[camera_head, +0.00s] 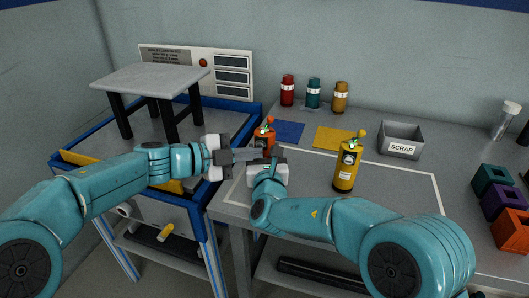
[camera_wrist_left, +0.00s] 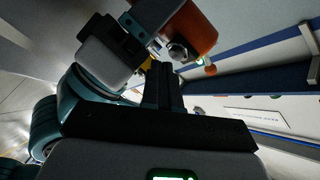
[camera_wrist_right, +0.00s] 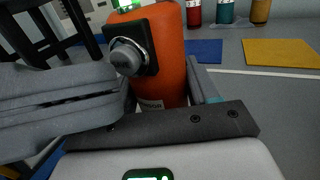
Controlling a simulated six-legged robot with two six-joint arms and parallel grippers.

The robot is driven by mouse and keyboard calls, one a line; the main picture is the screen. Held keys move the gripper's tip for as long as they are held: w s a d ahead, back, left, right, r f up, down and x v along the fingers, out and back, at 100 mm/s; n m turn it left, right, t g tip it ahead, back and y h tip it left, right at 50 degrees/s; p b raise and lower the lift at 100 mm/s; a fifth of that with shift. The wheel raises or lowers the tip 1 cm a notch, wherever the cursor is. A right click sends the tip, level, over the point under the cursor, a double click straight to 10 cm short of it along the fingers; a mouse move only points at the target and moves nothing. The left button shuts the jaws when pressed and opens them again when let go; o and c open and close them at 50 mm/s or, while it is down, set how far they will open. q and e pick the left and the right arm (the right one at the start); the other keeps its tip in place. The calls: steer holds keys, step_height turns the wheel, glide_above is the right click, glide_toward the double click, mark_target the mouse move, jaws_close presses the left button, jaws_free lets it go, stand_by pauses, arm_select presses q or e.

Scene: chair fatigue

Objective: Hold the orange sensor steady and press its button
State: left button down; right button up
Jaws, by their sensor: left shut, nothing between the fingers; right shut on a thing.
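The orange sensor (camera_head: 264,139) stands upright at the left side of the grey workbench. My right gripper (camera_head: 270,163) is shut on it low on its body. In the right wrist view the sensor (camera_wrist_right: 172,70) has a grey round button (camera_wrist_right: 126,57) on a black square plate, facing left. My left gripper (camera_head: 258,155) is shut and empty, its tips close to the sensor's button side. In the left wrist view its shut fingertips (camera_wrist_left: 162,70) are near the button (camera_wrist_left: 178,52); contact cannot be told.
A yellow sensor (camera_head: 347,168) stands to the right. Blue (camera_head: 288,131) and yellow mats (camera_head: 333,139), several bottles and a scrap bin (camera_head: 401,141) lie behind. Coloured boxes (camera_head: 503,203) are at the right edge. A blue-edged cart with a small grey-topped table (camera_head: 150,78) stands left.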

stand_by(0.4)
arm_select(q)
steer(key=shift+w+d, duration=0.15)
steer(key=shift+w, duration=0.3)
steer(key=shift+s, duration=0.1)
steer(key=shift+s+a, duration=0.2)
steer(key=shift+s, duration=0.15)
steer(key=s, duration=0.2)
steer(key=s+a, duration=0.1)
steer(key=s, duration=0.2)
steer(key=shift+s+a, duration=0.35)
steer(key=shift+a, duration=0.05)
